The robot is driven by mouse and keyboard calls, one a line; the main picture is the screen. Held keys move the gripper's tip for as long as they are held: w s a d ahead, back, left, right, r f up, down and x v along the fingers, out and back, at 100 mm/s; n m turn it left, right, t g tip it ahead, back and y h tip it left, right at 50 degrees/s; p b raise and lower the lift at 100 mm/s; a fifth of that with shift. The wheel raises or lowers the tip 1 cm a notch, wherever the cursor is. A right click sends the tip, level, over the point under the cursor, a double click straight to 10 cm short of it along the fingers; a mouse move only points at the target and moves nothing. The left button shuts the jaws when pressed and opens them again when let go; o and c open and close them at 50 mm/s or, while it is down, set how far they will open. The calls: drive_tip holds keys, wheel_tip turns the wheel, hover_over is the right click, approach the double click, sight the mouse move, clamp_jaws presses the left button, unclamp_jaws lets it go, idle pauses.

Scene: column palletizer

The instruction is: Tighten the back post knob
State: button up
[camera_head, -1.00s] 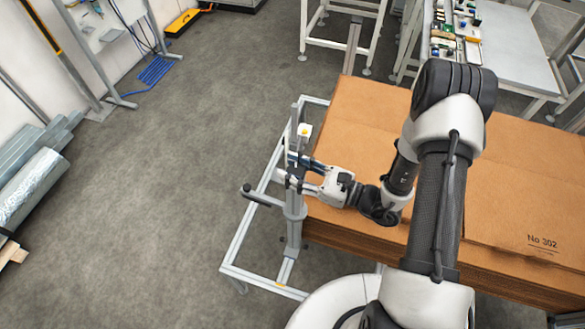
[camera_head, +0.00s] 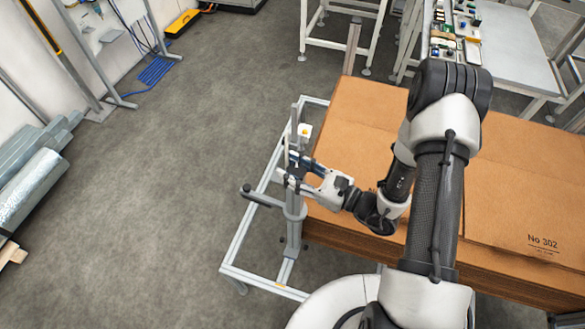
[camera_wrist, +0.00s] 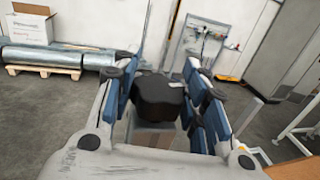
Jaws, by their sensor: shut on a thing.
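The back post (camera_head: 294,222) stands upright on the grey metal frame (camera_head: 262,284) left of the cardboard stack. A black horizontal handle bar (camera_head: 262,196) sticks out from it to the left. The knob, a dark lobed piece, shows between my fingers in the wrist view (camera_wrist: 159,96). My gripper (camera_head: 291,170) reaches left to the post and is shut on the knob, with blue-padded fingers on both sides of it. In the head view the knob is mostly hidden by the fingers.
A stack of cardboard sheets (camera_head: 345,130) marked No 302 lies right of the post, below my arm. Open floor (camera_head: 150,200) lies to the left.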

drive_tip(key=shift+f+m+t+h, duration=0.15)
drive_tip(key=shift+m+t+h, duration=0.25)
idle(1.4)
drive_tip(key=o, duration=1)
drive_tip(key=shift+d, duration=0.25)
drive_tip(key=shift+c, duration=0.2)
drive_tip(key=shift+o, duration=0.7)
drive_tip(key=shift+a, duration=0.15)
drive_tip(key=v, duration=1.2)
